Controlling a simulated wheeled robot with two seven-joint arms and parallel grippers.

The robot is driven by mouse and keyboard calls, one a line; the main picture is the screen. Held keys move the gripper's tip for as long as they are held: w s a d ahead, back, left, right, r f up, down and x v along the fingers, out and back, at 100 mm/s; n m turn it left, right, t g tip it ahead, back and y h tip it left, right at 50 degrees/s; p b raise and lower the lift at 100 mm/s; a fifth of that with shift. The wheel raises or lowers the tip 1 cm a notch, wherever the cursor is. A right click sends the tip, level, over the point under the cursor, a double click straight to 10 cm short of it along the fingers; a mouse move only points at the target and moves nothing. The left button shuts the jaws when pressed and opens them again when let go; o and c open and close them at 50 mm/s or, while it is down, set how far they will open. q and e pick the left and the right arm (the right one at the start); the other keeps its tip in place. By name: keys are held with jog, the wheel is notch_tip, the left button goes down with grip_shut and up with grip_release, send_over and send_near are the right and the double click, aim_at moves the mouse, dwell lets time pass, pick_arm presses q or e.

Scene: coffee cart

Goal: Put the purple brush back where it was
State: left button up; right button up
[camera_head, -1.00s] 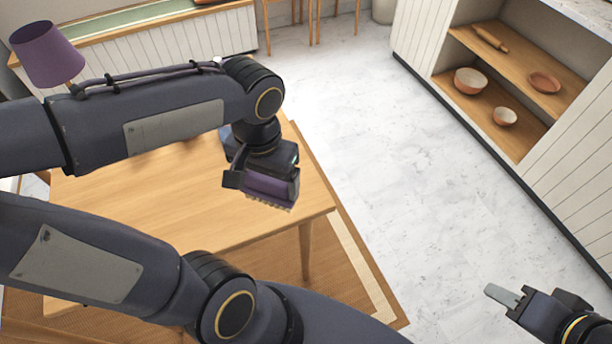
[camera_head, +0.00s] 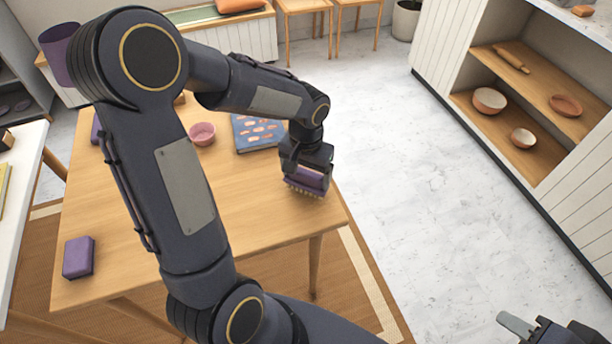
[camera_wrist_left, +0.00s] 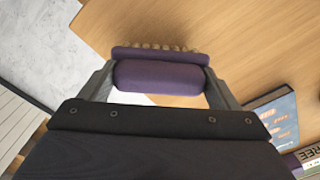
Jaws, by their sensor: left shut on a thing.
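The purple brush (camera_head: 306,182) has pale bristles that face down. My left gripper (camera_head: 307,170) is shut on it, over the right end of the wooden table (camera_head: 240,215). In the left wrist view the brush (camera_wrist_left: 160,75) lies crosswise between the two fingers, with the tabletop (camera_wrist_left: 225,25) beyond it. I cannot tell whether the bristles touch the table. My right gripper (camera_head: 520,325) is at the bottom right corner over the floor, partly cut off; its jaw state is unclear.
On the table are a blue book (camera_head: 257,132), a pink bowl (camera_head: 202,134) and a purple block (camera_head: 78,258). My left arm hides part of the tabletop. A shelf (camera_head: 540,110) with bowls stands at the right. The floor (camera_head: 390,150) between is clear.

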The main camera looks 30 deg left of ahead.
pick_arm(q)
jog(key=shift+f, duration=0.65)
jog(key=shift+f, duration=0.15)
jog(key=o, duration=0.8)
jog(key=shift+o, duration=0.2)
